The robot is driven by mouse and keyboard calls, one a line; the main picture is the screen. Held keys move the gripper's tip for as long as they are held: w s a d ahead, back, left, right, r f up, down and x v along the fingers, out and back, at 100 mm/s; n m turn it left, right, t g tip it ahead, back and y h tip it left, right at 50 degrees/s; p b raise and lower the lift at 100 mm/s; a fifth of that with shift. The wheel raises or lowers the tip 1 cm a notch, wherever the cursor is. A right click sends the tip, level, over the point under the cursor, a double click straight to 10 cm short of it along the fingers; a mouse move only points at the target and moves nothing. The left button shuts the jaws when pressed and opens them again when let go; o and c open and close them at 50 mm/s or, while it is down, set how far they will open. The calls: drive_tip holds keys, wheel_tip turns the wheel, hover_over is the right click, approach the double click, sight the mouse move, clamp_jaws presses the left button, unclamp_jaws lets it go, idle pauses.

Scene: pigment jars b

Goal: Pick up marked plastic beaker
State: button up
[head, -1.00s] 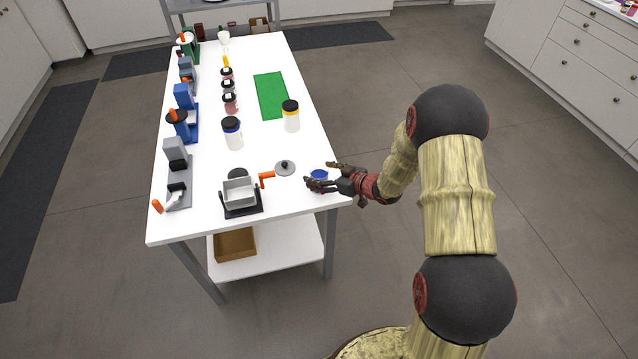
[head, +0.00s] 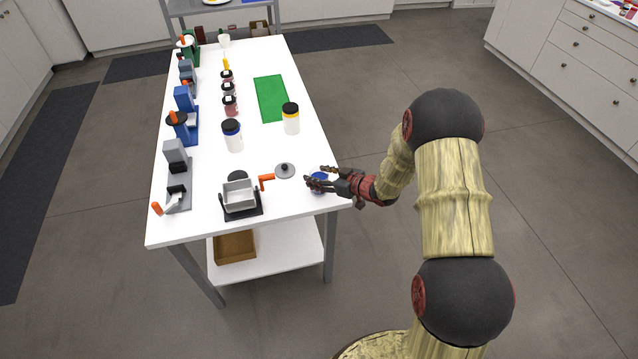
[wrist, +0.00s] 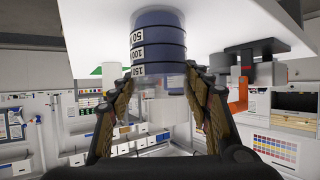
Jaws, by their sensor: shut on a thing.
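The marked beaker (head: 319,177) shows as a small patch of blue near the right edge of the white table, between the fingers of my gripper (head: 312,179). In the wrist view the beaker (wrist: 158,45) is clear with dark blue contents and black marks 50, 100 and 150 on white bands. My gripper (wrist: 160,82) has its brown fingers on both sides of the beaker and is shut on it. Its far end meets the white surface in that view. In the head view the fingers hide much of the beaker, and I cannot tell whether it is lifted.
A grey lid (head: 285,170) with a black knob lies left of my gripper. A grey box-shaped device (head: 240,195) with an orange crank stands further left.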

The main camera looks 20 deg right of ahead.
drive_tip(key=c, duration=0.4)
